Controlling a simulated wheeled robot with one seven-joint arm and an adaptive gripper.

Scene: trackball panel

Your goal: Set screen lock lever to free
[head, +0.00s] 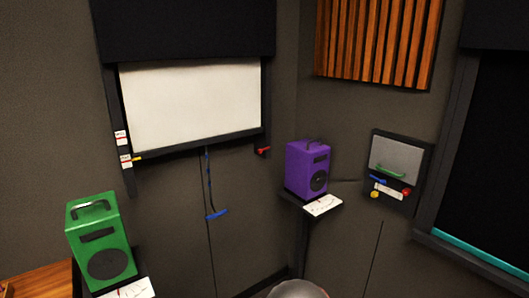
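A pale screen (190,105) hangs from a dark housing on the wall at the left. A small yellow lever (136,159) sticks out to the right at the screen's lower left corner, beside small white labels on the frame. A small red lever (263,151) sits at the lower right corner. The labels are too small to read, so I cannot tell which is the lock lever. A cord with a blue handle (217,214) hangs below the screen's bottom edge. My gripper is not in view; only a rounded grey part, likely of my arm, shows at the bottom edge.
A green speaker (101,238) stands at the lower left, near a wooden surface (38,281). A purple speaker (307,169) stands on a dark stand in the corner. A wall panel (398,155) with coloured handles is at the right, beside a dark framed opening (500,165).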

